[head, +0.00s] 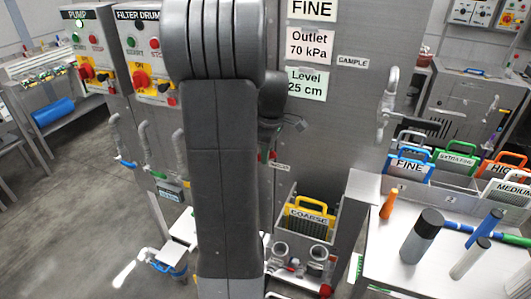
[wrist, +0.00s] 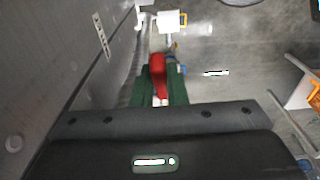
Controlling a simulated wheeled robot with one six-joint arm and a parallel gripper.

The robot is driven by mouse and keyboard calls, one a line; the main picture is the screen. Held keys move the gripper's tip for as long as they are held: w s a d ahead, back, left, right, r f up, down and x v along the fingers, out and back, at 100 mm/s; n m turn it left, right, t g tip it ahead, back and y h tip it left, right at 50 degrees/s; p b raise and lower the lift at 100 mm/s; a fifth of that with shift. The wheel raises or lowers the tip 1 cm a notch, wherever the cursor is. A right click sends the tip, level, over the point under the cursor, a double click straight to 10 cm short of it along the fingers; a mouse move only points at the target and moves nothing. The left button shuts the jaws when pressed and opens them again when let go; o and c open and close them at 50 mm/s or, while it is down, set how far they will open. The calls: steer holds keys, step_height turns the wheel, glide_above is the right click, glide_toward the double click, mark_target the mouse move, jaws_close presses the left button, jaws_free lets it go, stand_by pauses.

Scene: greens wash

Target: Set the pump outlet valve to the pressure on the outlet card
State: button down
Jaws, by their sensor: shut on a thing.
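The outlet card (head: 311,46) on the steel panel reads "Outlet 70 kPa". In the wrist view a red valve handle (wrist: 157,68) stands between the green fingers of my gripper (wrist: 161,90). The fingers are shut on the handle. In the head view my arm covers most of the grip, and only a little red shows below the wrist beside the panel. The valve body is hidden, and I cannot read a pressure value in either view.
A "FINE" card (head: 312,9) and a "Level 25 cm" card (head: 306,84) flank the outlet card. A COARSE screen (head: 308,215) stands low in front. A bench (head: 385,265) at right holds bottles. Pump (head: 85,45) and filter drum (head: 143,52) boxes stand left. Open floor lies left.

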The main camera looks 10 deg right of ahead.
steer(key=shift+s+d+f+y, duration=0.1)
steer(key=shift+d+f+y, duration=0.05)
steer(key=shift+y, duration=0.15)
steer(key=c, duration=1.4)
jaws_free()
steer(key=shift+c, duration=0.2)
step_height(320, 180, up, 14)
steer(key=s+d+b, duration=0.1)
steer(key=shift+d+f, duration=0.15)
steer(key=shift+d, duration=0.05)
steer(key=shift+f, duration=0.1)
steer(key=f, duration=0.4)
steer(key=a+f, duration=0.1)
steer(key=f, duration=0.4)
steer(key=w+f+p, duration=0.1)
steer(key=f, duration=0.3)
steer(key=shift+a+f, duration=0.15)
steer(key=shift+a, duration=0.1)
steer(key=shift+w+a, duration=0.1)
